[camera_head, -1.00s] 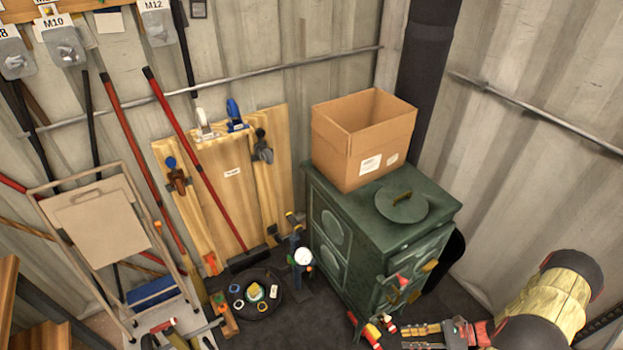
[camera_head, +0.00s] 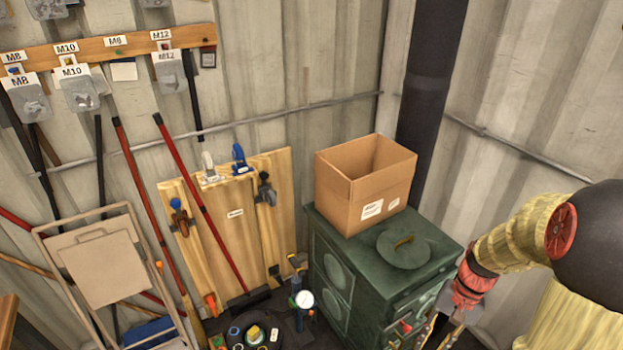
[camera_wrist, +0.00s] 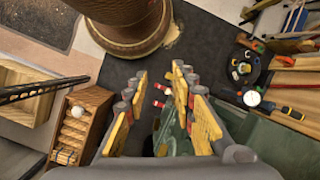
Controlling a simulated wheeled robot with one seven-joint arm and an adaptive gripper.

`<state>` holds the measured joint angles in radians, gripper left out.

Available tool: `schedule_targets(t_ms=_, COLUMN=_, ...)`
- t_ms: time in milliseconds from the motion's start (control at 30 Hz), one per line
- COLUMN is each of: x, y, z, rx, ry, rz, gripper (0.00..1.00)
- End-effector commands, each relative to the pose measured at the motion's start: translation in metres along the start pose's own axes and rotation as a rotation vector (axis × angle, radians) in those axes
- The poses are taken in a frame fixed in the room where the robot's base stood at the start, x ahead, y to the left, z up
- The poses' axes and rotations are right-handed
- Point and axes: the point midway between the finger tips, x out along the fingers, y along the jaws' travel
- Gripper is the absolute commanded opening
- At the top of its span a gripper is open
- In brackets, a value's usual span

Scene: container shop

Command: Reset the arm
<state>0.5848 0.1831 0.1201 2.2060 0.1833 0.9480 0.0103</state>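My arm shows at the right of the head view, and my gripper (camera_head: 440,332) hangs down beside the right front of the green stove, partly cut off by the lower edge. In the wrist view my gripper (camera_wrist: 160,78) has its yellow-padded fingers spread apart. Nothing is between them but a view of the dark floor and part of the stove. The arm is bent, with its yellow-sleeved links along the right wall.
A green stove (camera_head: 345,255) carries an open cardboard box (camera_head: 345,205). A black pipe (camera_head: 430,90) stands behind. Clamped boards (camera_head: 235,225) and a folding chair (camera_head: 98,265) lean left.

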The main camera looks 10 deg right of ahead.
Motion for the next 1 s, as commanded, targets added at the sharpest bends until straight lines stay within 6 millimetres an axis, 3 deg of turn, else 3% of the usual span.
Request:
schedule_targets(t_ms=100, x=-0.032, y=-0.013, z=0.024, rx=-0.112, ry=0.1, rz=0.049, gripper=0.26)
schedule_targets(t_ms=300, x=-0.073, y=-0.032, z=0.064, rx=-0.277, ry=0.254, rz=0.111, gripper=0.26)
schedule_targets(t_ms=800, x=-0.166, y=-0.087, z=0.174, rx=-0.633, ry=0.643, rz=0.089, gripper=0.26)
schedule_targets(t_ms=1000, x=-0.193, y=-0.107, z=0.205, rx=-0.737, ry=0.742, rz=0.042, gripper=0.26)
